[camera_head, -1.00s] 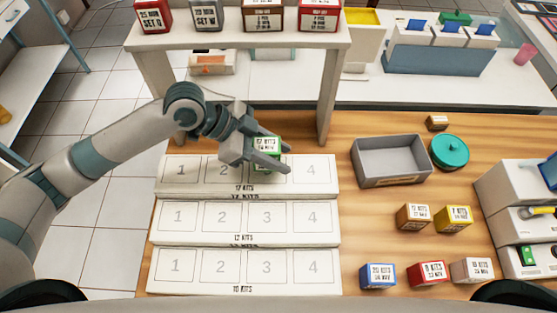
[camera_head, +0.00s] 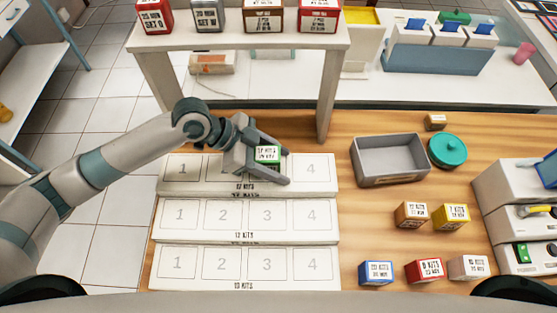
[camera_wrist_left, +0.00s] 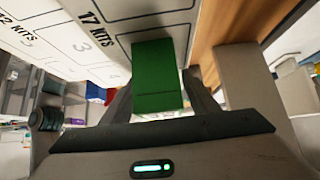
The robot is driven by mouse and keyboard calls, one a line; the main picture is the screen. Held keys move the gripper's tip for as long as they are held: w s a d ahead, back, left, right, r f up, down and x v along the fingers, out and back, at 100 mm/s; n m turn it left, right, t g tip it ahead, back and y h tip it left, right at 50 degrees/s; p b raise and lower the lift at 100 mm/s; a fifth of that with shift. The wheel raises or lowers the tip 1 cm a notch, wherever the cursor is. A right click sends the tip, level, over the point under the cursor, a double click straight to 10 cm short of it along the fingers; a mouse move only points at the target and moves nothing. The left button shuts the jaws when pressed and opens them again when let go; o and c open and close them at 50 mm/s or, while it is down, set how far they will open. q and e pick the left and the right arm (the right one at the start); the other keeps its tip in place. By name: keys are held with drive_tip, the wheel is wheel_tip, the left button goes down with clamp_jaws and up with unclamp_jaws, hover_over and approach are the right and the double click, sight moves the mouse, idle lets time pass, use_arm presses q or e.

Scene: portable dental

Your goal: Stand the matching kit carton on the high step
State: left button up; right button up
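The green kit carton (camera_head: 267,155) with a white printed label stands upright on the back, highest step (camera_head: 325,172), at about slot 3. My left gripper (camera_head: 286,166) is around it, with one finger on the far side and one on the near side. The fingers look spread, with a gap beside the carton. In the left wrist view the green carton (camera_wrist_left: 158,75) sits between the fingers (camera_wrist_left: 160,98), over the step marked 17 KITS. The slot's number is hidden by the carton and gripper. My right gripper is out of view.
Lower steps (camera_head: 325,220) in front have empty numbered slots. A grey bin (camera_head: 388,160), a teal round lid (camera_head: 447,151) and several loose cartons (camera_head: 428,270) lie to the right. A raised shelf (camera_head: 240,40) holding cartons stands behind the steps.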

sight(260, 153)
use_arm(q)
drive_tip(key=shift+r, duration=0.2)
drive_tip(key=shift+a+r, duration=0.35)
drive_tip(key=shift+a, duration=0.2)
drive_tip(key=b+v, duration=0.3)
drive_tip(key=v, duration=0.6)
drive_tip(key=shift+a+r, duration=0.5)
drive_tip(key=shift+r, duration=0.15)
drive_tip(key=shift+s+f, duration=0.1)
